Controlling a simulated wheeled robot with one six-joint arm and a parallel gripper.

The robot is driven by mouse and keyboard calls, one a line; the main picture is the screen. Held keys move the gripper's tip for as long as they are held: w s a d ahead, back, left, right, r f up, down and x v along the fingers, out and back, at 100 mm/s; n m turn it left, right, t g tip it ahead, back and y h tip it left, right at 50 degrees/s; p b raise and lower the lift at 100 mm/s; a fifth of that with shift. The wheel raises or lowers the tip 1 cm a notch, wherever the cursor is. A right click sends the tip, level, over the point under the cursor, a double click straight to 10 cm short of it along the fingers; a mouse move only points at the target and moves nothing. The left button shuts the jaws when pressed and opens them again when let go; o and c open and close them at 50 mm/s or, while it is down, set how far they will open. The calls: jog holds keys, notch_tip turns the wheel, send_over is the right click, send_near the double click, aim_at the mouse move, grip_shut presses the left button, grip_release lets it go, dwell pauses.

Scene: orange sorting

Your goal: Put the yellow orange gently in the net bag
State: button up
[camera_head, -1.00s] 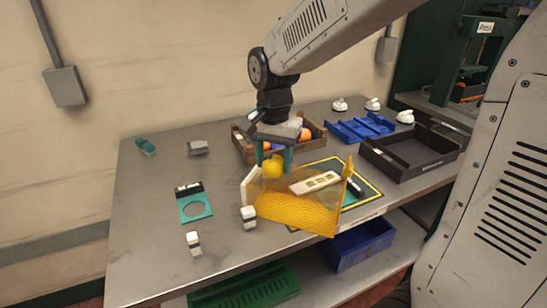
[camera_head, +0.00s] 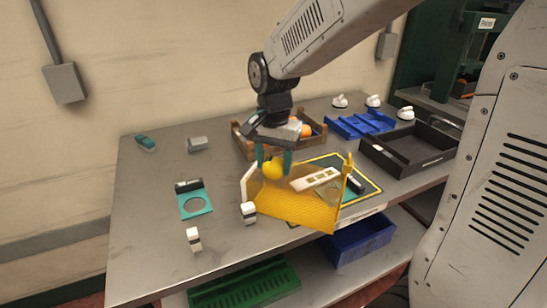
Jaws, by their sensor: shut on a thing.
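The yellow orange (camera_head: 273,169) is between the teal fingers of my gripper (camera_head: 273,163), which is shut on it. My gripper points down over the left part of the yellow net bag (camera_head: 297,209). The net bag lies on the table with a white edge piece at its left end and a raised tip at its right. The orange is at the bag's back left, near the white edge. I cannot tell whether the orange touches the net or how far inside it is.
Behind my gripper stands a wooden crate (camera_head: 243,144) with oranges, partly hidden by my wrist. A blue tray (camera_head: 360,126) and a black tray (camera_head: 408,154) are at the right.

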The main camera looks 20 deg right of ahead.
aim_at(274, 177)
jog(key=shift+f, duration=2.4)
jog(key=o, duration=1.1)
jog(key=shift+c, duration=0.2)
jog(key=shift+r, duration=3.95)
